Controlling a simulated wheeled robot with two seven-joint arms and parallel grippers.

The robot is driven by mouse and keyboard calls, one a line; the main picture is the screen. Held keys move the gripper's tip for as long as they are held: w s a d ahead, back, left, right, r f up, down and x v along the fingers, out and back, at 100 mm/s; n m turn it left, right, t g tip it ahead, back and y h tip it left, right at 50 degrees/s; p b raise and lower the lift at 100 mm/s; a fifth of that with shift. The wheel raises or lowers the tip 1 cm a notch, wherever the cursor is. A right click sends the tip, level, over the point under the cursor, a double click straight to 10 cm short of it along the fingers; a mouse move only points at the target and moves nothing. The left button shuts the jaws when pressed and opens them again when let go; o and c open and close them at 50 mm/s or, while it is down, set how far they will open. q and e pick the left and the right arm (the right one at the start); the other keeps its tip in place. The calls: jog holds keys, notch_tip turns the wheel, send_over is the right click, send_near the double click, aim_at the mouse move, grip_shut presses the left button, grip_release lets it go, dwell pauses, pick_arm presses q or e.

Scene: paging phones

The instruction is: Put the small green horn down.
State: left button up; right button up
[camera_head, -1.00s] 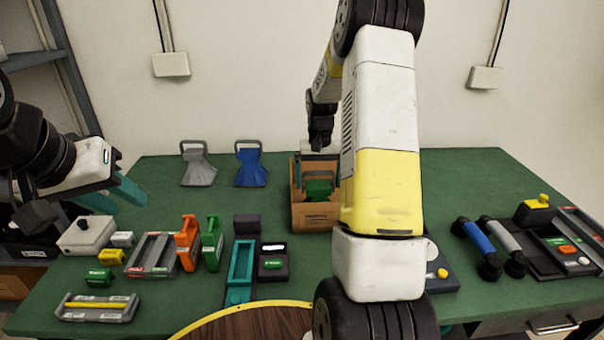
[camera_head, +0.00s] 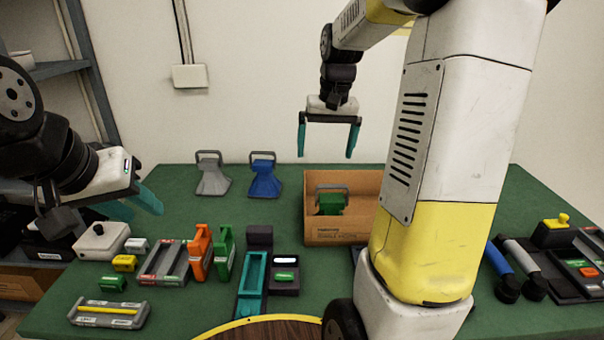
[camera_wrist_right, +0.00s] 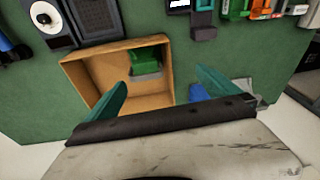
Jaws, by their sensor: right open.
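The small green horn (camera_head: 330,203) with a grey handle lies inside the cardboard box (camera_head: 335,237), towards its left side in the head view. It also shows in the right wrist view (camera_wrist_right: 147,60), against one wall of the box. My right gripper (camera_head: 328,150) is open and empty, raised above and behind the box. In the wrist view its teal fingers (camera_wrist_right: 155,92) are spread apart, with nothing between them. My left gripper (camera_head: 140,205) is at the far left, above the table, with teal fingers; its gap is hard to make out.
A grey horn (camera_head: 212,178) and a blue horn (camera_head: 264,180) stand left of the box. Orange (camera_head: 200,252) and green (camera_head: 225,252) handled items, a teal tray (camera_head: 253,282) and small blocks fill the left front. My right arm hides the table right of the box.

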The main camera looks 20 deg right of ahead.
jog(key=s+a+r+n+t, duration=0.1)
jog(key=s+a, duration=0.3)
jog(key=s, duration=0.6)
jog(key=s+a+r+n+t+y, duration=0.1)
jog(key=s+a, duration=0.4)
jog(key=s, duration=0.5)
jog(key=shift+a+r+n+t+y, duration=0.25)
jog(key=shift+r+t, duration=0.45)
jog(key=shift+t, duration=0.4)
jog(key=shift+s, duration=0.1)
